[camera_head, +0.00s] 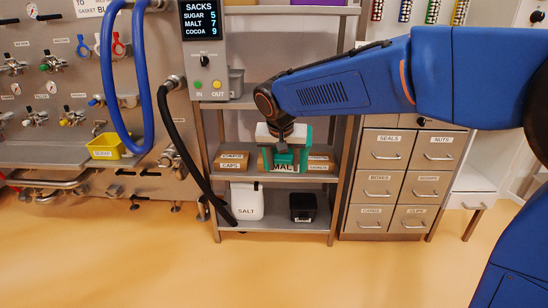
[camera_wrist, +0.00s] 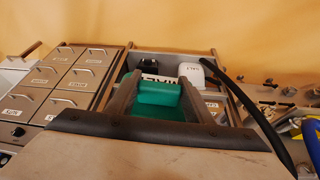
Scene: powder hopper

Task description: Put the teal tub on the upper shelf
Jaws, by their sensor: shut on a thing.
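The teal tub (camera_head: 290,158), with a white label reading MALT, is between the fingers of my gripper (camera_head: 285,161). My gripper points down and is shut on the tub. In the head view the tub is at the height of the middle shelf board (camera_head: 240,177), between boxes; I cannot tell whether it touches the board. The wrist view shows the tub (camera_wrist: 158,93) between both fingers of my gripper (camera_wrist: 160,88). The upper shelf board (camera_head: 255,103) is above, partly hidden by my arm.
A CAPS box (camera_head: 232,160) and another box (camera_head: 320,162) flank the tub. A white SALT tub (camera_head: 246,203) and a black container (camera_head: 303,207) stand on the bottom shelf. A display post (camera_head: 205,60) and black hose (camera_head: 180,140) are left; drawers (camera_head: 385,190) are right.

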